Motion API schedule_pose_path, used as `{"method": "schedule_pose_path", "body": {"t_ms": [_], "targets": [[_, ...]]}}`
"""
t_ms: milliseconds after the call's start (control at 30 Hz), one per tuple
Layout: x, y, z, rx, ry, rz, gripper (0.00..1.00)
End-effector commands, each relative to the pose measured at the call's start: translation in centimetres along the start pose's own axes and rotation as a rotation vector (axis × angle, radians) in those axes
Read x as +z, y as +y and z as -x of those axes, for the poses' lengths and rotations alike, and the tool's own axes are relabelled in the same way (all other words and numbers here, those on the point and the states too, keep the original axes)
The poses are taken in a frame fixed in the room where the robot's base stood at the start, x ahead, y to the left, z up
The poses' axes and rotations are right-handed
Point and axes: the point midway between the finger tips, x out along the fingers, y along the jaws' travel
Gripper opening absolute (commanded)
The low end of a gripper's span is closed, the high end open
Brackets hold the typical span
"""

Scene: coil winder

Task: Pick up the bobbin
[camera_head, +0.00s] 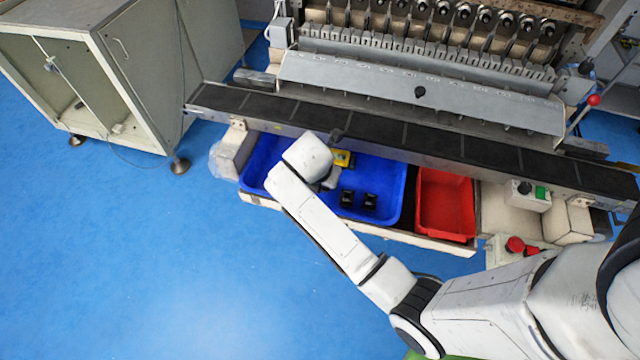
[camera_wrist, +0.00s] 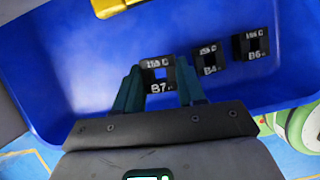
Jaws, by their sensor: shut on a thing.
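In the wrist view, my gripper (camera_wrist: 158,76) is shut on a black bobbin (camera_wrist: 158,87) marked B7, with a teal finger on either side of it. Two more black bobbins, B4 (camera_wrist: 210,62) and B6 (camera_wrist: 251,48), sit to its right. In the head view, two black bobbins (camera_head: 346,198) (camera_head: 370,201) stand in the blue tray (camera_head: 260,158). My arm hides the held bobbin and most of the gripper there. I cannot tell whether the held bobbin is touching the tray floor.
A yellow object (camera_head: 341,158) lies at the back of the blue tray. A red tray (camera_head: 445,205) is to the right, looking empty. A dark conveyor-like rail (camera_head: 420,138) of the winder runs behind the trays. A grey cabinet (camera_head: 120,80) stands at left. Blue floor in front is clear.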

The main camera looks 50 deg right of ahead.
Motion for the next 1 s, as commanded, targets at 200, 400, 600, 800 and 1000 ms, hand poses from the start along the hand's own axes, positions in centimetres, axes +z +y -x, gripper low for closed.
{"method": "schedule_pose_path", "body": {"t_ms": [200, 400, 600, 800, 1000], "targets": [[0.2, -3.5, 4.8, 0.004, -0.001, -0.001, 0.02], [-0.8, -7.6, 7.2, 0.001, 0.0, 0.0, 0.02], [-1.4, -10.3, 8.9, 0.0, 0.0, 0.001, 0.02], [-1.6, -11.4, 9.7, 0.001, -0.001, 0.0, 0.02], [-1.6, -11.6, 9.8, 0.0, -0.001, 0.0, 0.02]]}}
